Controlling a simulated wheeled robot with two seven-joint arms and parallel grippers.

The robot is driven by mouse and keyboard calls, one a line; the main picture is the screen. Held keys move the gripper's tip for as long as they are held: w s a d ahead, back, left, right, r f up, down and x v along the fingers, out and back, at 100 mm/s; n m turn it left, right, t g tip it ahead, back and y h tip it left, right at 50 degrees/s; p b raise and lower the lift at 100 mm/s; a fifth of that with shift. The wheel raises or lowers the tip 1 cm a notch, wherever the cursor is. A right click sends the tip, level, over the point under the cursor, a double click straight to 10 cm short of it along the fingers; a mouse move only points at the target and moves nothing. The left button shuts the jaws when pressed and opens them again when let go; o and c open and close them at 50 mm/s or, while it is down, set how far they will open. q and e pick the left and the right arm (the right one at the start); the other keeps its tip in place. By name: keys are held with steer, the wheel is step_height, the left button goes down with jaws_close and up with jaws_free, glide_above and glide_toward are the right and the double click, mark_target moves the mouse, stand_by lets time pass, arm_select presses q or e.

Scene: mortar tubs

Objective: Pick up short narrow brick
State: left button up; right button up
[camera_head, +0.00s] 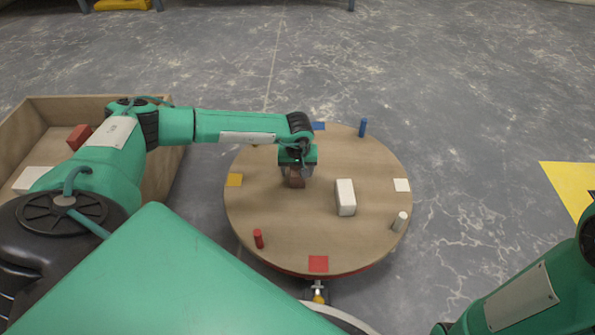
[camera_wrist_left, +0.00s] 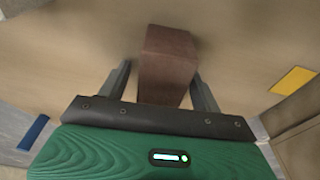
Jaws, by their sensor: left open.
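A short reddish-brown brick (camera_head: 296,181) stands on the round wooden table (camera_head: 270,240), left of its middle. It also shows in the left wrist view (camera_wrist_left: 168,62). My left gripper (camera_head: 297,172) is over this brick, pointing down. In the left wrist view its two fingers (camera_wrist_left: 160,85) are open, one on each side of the brick, with a small gap visible at least on the left. A white brick (camera_head: 345,197) stands to the right on the same table. My right gripper is not in view; only part of my right arm shows at the lower right.
Blue, yellow, white and red squares lie near the table rim, with a blue peg (camera_head: 363,127), a red peg (camera_head: 258,238) and a whitish peg (camera_head: 399,222). A wooden crate (camera_head: 60,104) at left holds a red brick (camera_head: 79,137) and a white piece (camera_head: 31,178).

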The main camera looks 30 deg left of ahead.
arm_select(q)
steer(key=shift+f, duration=0.15)
steer(key=c, duration=1.3)
steer(key=shift+c, duration=0.3)
